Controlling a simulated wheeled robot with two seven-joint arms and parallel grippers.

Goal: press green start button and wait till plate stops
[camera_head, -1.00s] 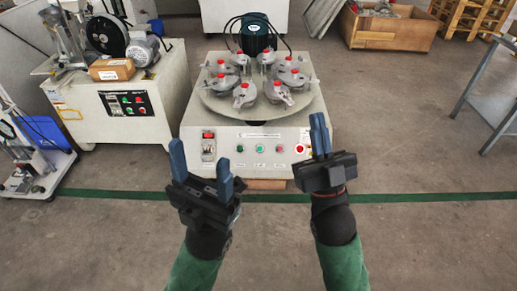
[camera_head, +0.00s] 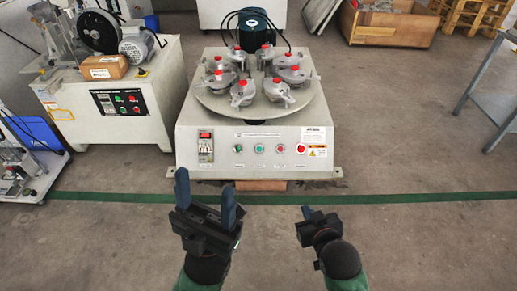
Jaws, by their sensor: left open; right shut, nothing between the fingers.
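The green start button (camera_head: 259,148) is on the front panel of the white machine (camera_head: 215,170), left of a red button (camera_head: 280,149). A round grey plate (camera_head: 265,117) on top carries a ring of grey clamps (camera_head: 242,93) with red tops. Whether the plate is turning I cannot tell. My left gripper (camera_head: 206,196) is open and empty, fingers up, in front of the panel's lower left and apart from it. My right gripper (camera_head: 307,212) is shut and empty, low in front of the panel and apart from the buttons. Its fingers are foreshortened.
A larger red button (camera_head: 300,148) and a dark green knob (camera_head: 238,149) flank the row. Another machine (camera_head: 150,126) stands at left, a metal table (camera_head: 485,105) at right, and a wooden crate (camera_head: 392,30) behind. The floor around my grippers is clear.

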